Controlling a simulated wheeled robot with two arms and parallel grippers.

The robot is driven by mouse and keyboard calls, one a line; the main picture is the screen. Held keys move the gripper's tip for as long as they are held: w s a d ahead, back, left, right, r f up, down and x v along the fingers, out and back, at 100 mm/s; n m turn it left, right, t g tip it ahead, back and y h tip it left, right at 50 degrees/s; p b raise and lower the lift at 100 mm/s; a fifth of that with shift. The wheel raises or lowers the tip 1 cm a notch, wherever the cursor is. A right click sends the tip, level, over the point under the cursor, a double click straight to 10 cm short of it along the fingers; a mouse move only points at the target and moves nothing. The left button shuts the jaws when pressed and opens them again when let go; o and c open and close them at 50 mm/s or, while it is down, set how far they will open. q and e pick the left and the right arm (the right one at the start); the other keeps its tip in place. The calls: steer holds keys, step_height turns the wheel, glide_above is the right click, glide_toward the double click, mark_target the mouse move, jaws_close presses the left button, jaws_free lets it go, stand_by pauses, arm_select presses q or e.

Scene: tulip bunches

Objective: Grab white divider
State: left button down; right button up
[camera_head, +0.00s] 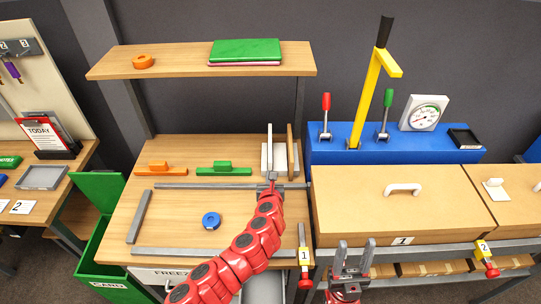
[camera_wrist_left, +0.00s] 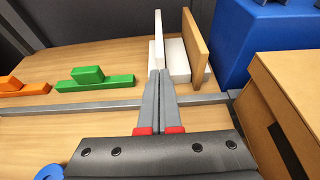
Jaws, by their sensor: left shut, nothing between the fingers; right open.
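The white divider (camera_head: 269,146) is a thin upright panel standing in a white base (camera_head: 280,157) at the back right of the wooden workbench. It also shows in the left wrist view (camera_wrist_left: 158,32), with a brown upright panel (camera_wrist_left: 197,48) to its right. My left gripper (camera_head: 270,177) is shut and empty, just in front of the base. In the left wrist view its fingertips (camera_wrist_left: 160,72) point at the divider's lower part; whether they touch it I cannot tell. My right gripper (camera_head: 351,258) is open and empty at the lower right, away from the divider.
Grey rails (camera_head: 230,187) edge a work area holding a blue roll (camera_head: 211,221). Orange (camera_head: 161,169) and green (camera_head: 223,169) handled blocks lie left of the base. A blue lever station (camera_head: 345,142) and a cardboard box (camera_head: 390,205) stand to the right. A shelf (camera_head: 180,61) hangs above.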

mark_target(270, 159)
arm_select(q)
steer(key=w+p, duration=0.1)
steer(key=w, duration=0.4)
steer(key=shift+w, duration=0.4)
steer(key=shift+b+x, duration=0.45)
steer(key=shift+x, duration=0.35)
steer(key=shift+w+r, duration=0.15)
steer(key=shift+w, duration=0.25)
steer(key=shift+w+b, duration=0.35)
steer(key=shift+b, duration=0.1)
steer(key=shift+w+b, duration=0.65)
steer(key=shift+w, duration=0.4)
steer(key=shift+d+f+b, duration=0.1)
steer(key=shift+f+b, duration=0.25)
steer(key=shift+f, duration=0.35)
steer(key=shift+s, duration=0.1)
steer(key=shift+f, duration=0.1)
